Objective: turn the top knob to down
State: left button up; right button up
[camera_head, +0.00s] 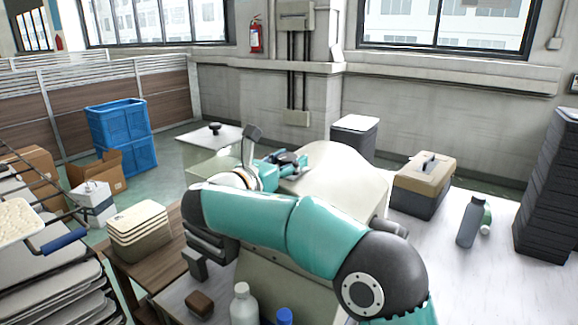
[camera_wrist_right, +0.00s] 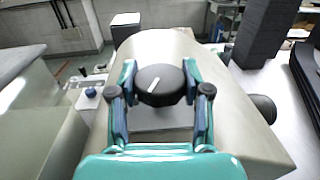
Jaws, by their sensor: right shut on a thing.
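A round black knob (camera_wrist_right: 160,88) with a white pointer line sits on a beige panel housing (camera_wrist_right: 235,115) in the right wrist view. The line lies slanted, from lower left to upper right in that view. My right gripper (camera_wrist_right: 160,92) has its two fingers on either side of the knob, closed on it. In the head view, my right gripper (camera_head: 287,163) is at the left part of the beige housing (camera_head: 345,178); the knob there is hidden behind the gripper and arm. My left gripper is not in view.
A black knob-like top (camera_head: 215,128) stands on a pale box at the back left. A tan-lidded toolbox (camera_head: 425,180), a grey bottle (camera_head: 470,222) and a dark stack (camera_head: 548,190) are at the right. A white bottle (camera_head: 243,305) and brown block (camera_head: 199,304) are in front.

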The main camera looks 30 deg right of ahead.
jog(key=n+t+y+b, duration=0.1)
jog(key=n+t, duration=0.1)
jog(key=t, duration=0.1)
jog(key=shift+y, duration=0.3)
jog(key=shift+n+t+b, duration=0.35)
jog(key=shift+n+t, duration=0.15)
jog(key=shift+t, duration=0.1)
jog(key=shift+r+y, duration=0.1)
jog(key=shift+y, duration=0.2)
jog(key=o, duration=1.2)
jog(key=shift+w, duration=0.15)
jog(key=shift+c, duration=0.2)
jog(key=shift+a, duration=0.1)
jog(key=v, duration=1.2)
jog(key=shift+f, duration=0.2)
